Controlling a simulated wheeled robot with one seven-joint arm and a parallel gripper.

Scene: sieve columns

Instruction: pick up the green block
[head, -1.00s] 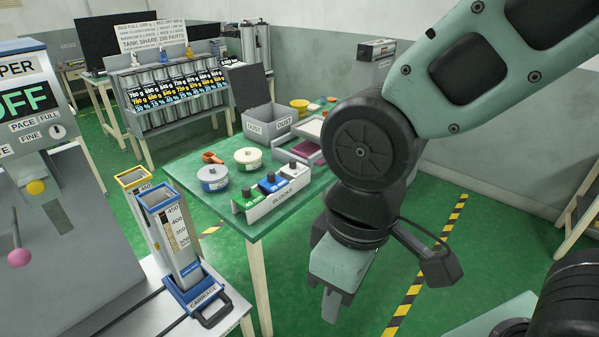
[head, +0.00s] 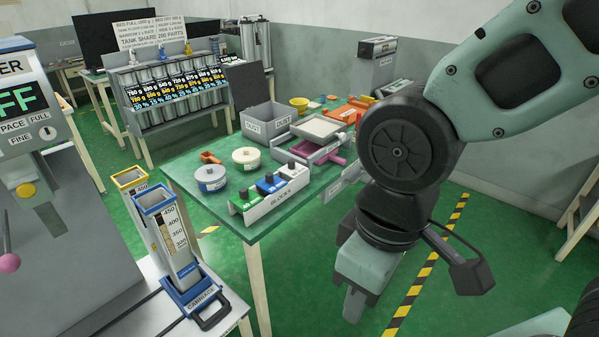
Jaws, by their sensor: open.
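The green block (head: 245,205) sits at the left end of the white tray labelled BLOCKS (head: 276,214), near the front corner of the green table. It has a dark knob on top. A blue block (head: 269,187) and a white block (head: 291,172) sit to its right in the same tray. My gripper (head: 352,305) hangs pointing down to the right of the table's front edge, apart from the blocks. It is open, with nothing seen in it; its fingers are seen partly edge-on.
The green table (head: 225,225) also holds round containers (head: 211,178), an orange scoop (head: 210,158) and grey DUST bins (head: 266,122). On the left, a CARRIAGE stand (head: 192,296) holds tall columns (head: 168,235). Green floor lies open right of the table.

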